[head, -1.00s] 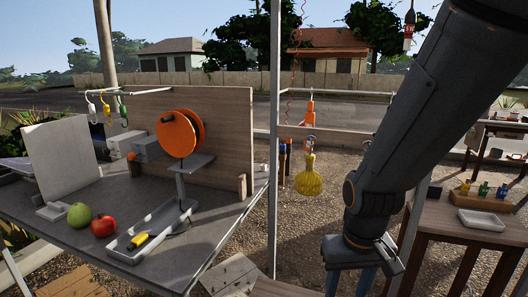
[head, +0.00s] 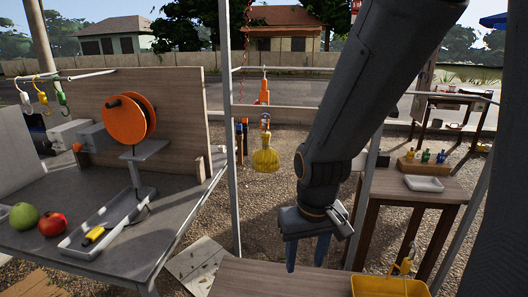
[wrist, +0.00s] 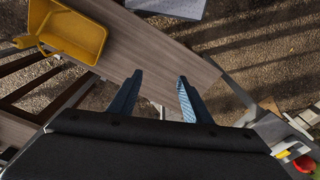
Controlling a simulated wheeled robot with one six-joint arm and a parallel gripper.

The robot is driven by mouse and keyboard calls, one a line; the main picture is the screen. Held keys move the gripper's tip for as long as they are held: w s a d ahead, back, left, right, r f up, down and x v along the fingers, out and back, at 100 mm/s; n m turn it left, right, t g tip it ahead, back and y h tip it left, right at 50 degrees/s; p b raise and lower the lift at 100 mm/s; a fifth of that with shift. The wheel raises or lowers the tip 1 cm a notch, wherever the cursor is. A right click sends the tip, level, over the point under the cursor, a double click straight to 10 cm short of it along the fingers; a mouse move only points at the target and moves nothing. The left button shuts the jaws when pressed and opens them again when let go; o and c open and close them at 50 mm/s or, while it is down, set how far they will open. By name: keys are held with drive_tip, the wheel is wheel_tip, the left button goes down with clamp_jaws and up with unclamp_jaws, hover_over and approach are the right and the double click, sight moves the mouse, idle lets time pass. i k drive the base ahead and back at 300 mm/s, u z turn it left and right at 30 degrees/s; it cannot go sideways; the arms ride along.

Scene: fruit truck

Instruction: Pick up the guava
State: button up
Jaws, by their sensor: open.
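A round green fruit (head: 24,216), which looks like the guava, sits on the grey table (head: 150,235) at the far left of the head view. A red fruit (head: 52,222) lies just right of it. My gripper (head: 306,255) is open and empty, pointing down above a wooden surface, well to the right of both fruits. In the wrist view the gripper's blue fingers (wrist: 160,82) are apart with nothing between them. A red fruit (wrist: 304,164) shows at that view's lower right corner.
A grey tray with a yellow-handled tool (head: 94,234) and an orange reel (head: 129,118) stand right of the fruits. A metal post (head: 233,130) rises between table and gripper. A yellow bin (head: 390,286) is lower right. A yellow hanging object (head: 266,158) is behind.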

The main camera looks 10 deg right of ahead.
sight(23, 216)
drive_tip(key=u, duration=2.05)
drive_tip(key=i, duration=0.6)
drive_tip(key=u, duration=0.75)
drive_tip(key=i, duration=1)
drive_tip(key=z, duration=0.4)
drive_tip(key=i, duration=0.85)
drive_tip(key=z, duration=1.15)
drive_tip(key=i, duration=0.35)
drive_tip(key=z, duration=0.25)
